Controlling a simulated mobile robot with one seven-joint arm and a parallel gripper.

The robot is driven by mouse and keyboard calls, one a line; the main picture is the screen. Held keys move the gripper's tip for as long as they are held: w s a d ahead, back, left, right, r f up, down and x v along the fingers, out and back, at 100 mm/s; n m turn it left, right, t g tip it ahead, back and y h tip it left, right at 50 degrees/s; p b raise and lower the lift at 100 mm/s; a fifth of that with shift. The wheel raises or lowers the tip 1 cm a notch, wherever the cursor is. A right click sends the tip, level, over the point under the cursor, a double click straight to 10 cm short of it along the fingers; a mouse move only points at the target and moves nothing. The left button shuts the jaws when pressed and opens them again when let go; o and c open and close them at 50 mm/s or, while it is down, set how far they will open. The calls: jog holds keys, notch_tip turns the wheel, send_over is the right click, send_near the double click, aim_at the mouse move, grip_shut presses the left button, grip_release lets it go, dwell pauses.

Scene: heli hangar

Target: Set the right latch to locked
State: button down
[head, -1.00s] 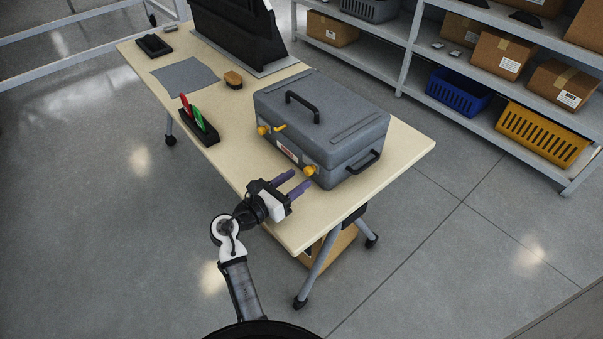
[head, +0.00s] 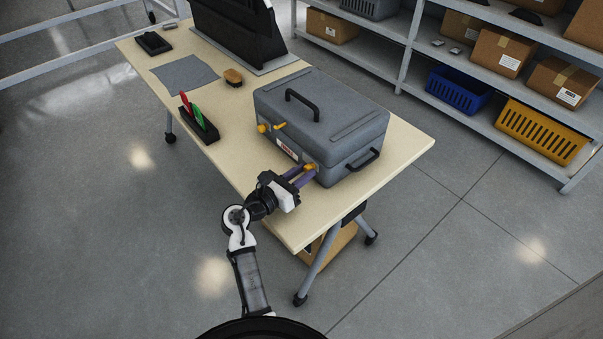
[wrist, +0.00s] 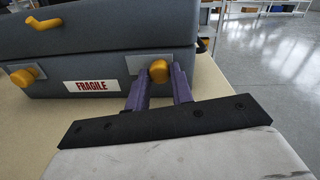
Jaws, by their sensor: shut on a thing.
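A grey case (head: 325,112) with a black top handle stands closed on the table. Its right latch is a yellow knob (head: 309,168) on a light plate, which also shows in the wrist view (wrist: 159,70). My gripper (head: 304,176) reaches the case front from the lower left, and its purple fingers are shut on the right latch. In the wrist view the fingers (wrist: 160,80) stand either side of the knob. The left latch (head: 263,128) is a yellow knob to the left, with a yellow lever (wrist: 43,23) above it. A FRAGILE label (wrist: 91,86) sits between the latches.
The beige table (head: 400,150) also bears a black holder with red and green items (head: 199,122), a brush (head: 233,77), a grey mat (head: 185,75) and a black stand (head: 235,30). Shelves with boxes and a yellow crate (head: 543,132) stand at the right.

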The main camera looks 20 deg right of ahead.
aim_at(306, 157)
jog(key=shift+w+a+r+p, duration=0.1)
jog(key=shift+w+a+p, duration=0.25)
jog(key=shift+w, duration=0.45)
jog(key=shift+w+a+p, duration=0.2)
jog(key=shift+w+a, duration=0.15)
jog(key=shift+w, duration=0.45)
jog(key=c, duration=1.2)
grip_release()
jog(key=shift+w, duration=0.1)
jog(key=b+v, duration=0.2)
jog(key=v, duration=1.1)
jog(key=shift+s+a, duration=0.25)
jog(key=shift+a, duration=0.05)
